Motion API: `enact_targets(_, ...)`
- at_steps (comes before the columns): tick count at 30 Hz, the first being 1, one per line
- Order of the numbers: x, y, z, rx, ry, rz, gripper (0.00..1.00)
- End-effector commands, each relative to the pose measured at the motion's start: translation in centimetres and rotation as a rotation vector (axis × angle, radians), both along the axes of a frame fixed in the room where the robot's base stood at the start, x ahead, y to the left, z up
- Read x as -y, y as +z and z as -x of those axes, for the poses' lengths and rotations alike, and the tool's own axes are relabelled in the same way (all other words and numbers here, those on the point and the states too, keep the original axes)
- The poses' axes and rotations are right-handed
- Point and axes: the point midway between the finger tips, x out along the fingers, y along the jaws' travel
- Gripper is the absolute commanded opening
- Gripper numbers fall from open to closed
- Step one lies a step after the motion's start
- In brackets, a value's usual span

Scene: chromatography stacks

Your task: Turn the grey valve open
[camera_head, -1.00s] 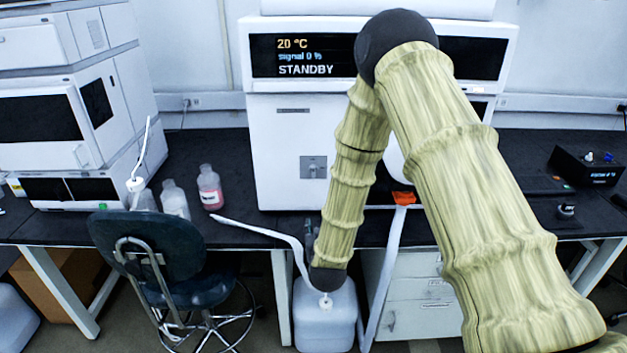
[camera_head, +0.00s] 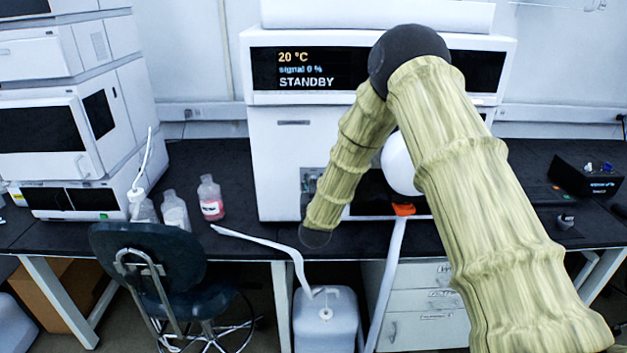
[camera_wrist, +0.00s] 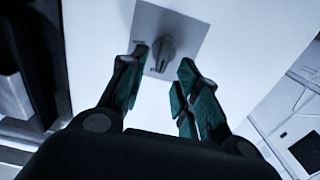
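The grey valve (camera_wrist: 163,52) is a small knob on a square grey plate (camera_wrist: 183,32) on the white instrument's front. In the head view the plate (camera_head: 310,178) shows only in part, with my forearm in front of it. My gripper (camera_wrist: 162,64) is open, its teal-padded fingers pointing toward the plate. I see no clear contact, and the remaining depth gap is hard to tell. In the head view the gripper is hidden by my arm.
The white instrument (camera_head: 277,150) reads STANDBY, 20 °C, signal 0 %. Bottles, one with pink liquid (camera_head: 210,198), stand left on the black bench. A white jug (camera_head: 325,325) with a tube stands below, and a chair (camera_head: 150,258) at left. A black box (camera_head: 587,177) sits at right.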

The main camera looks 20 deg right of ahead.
Motion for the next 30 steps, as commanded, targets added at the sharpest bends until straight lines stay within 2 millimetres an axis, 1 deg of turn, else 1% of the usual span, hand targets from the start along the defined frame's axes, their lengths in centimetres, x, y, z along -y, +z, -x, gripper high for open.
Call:
enact_targets(3, 0.3, 0.1, -1.0, 0.0, -0.001, -0.001, 0.32)
enact_targets(6, 0.5, 0.0, -1.5, -0.001, 0.0, 0.0, 0.32)
enact_targets(16, 0.5, -0.1, -1.7, -0.001, 0.0, 0.0, 0.32)
enact_targets(20, 0.5, 0.0, -1.7, 0.0, 0.0, 0.0, 0.08)
enact_targets(21, 0.5, 0.0, -1.7, 0.0, 0.0, 0.0, 0.01)
enact_targets(22, 0.5, 0.0, -1.7, 0.0, 0.0, 0.0, 0.0)
enact_targets(30, 0.5, -0.1, -1.7, 0.002, 0.0, -0.007, 0.0)
